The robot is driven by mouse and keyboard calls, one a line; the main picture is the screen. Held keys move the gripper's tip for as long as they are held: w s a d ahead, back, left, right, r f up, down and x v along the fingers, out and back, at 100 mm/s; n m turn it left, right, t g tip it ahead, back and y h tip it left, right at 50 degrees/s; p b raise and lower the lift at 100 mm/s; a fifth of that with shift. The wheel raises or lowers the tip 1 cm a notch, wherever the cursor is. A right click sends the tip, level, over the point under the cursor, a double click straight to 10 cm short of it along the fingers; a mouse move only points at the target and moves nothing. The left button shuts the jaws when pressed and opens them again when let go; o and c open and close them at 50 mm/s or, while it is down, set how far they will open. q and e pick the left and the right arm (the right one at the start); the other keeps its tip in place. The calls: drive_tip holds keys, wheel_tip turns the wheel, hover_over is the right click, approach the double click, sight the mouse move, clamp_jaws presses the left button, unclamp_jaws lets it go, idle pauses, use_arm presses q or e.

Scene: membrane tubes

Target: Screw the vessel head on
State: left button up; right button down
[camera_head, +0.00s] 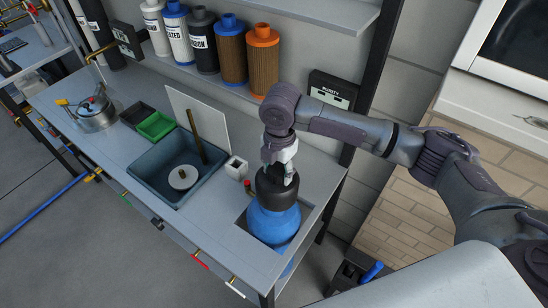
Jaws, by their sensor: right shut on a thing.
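A blue vessel (273,222) stands upright in a cut-out at the right end of the grey bench. The black vessel head (277,187) sits on top of its neck; I cannot tell how far it is threaded. My right gripper (287,178) comes down from above and is shut on the black head. The fingertips are small and partly hidden against the head. My left gripper is not in view.
A sink (160,188) with an upright brown rod and a white disc lies left of the vessel. A shelf with several cartridges (231,48) runs behind. A metal kettle-like pot (95,112) stands at the far left.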

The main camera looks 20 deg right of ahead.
drive_tip(key=n, duration=0.1)
drive_tip(key=w+n, duration=0.1)
drive_tip(key=n+p, duration=0.1)
drive_tip(key=shift+w+a+r+n, duration=0.1)
drive_tip(key=shift+w+a+n, duration=0.05)
drive_tip(key=shift+a+n, duration=0.15)
drive_tip(key=shift+w+f+n, duration=0.25)
drive_tip(key=shift+w+n, duration=0.05)
drive_tip(key=shift+n, duration=0.7)
drive_tip(key=shift+f+b, duration=1.5)
drive_tip(key=shift+b, duration=0.3)
drive_tip(key=shift+r+p, duration=0.1)
drive_tip(key=shift+p, duration=0.35)
drive_tip(key=shift+f+b, duration=0.3)
drive_tip(key=shift+f, duration=1.2)
drive_tip(key=shift+f, duration=0.65)
idle(1.5)
drive_tip(key=shift+w+r, duration=0.1)
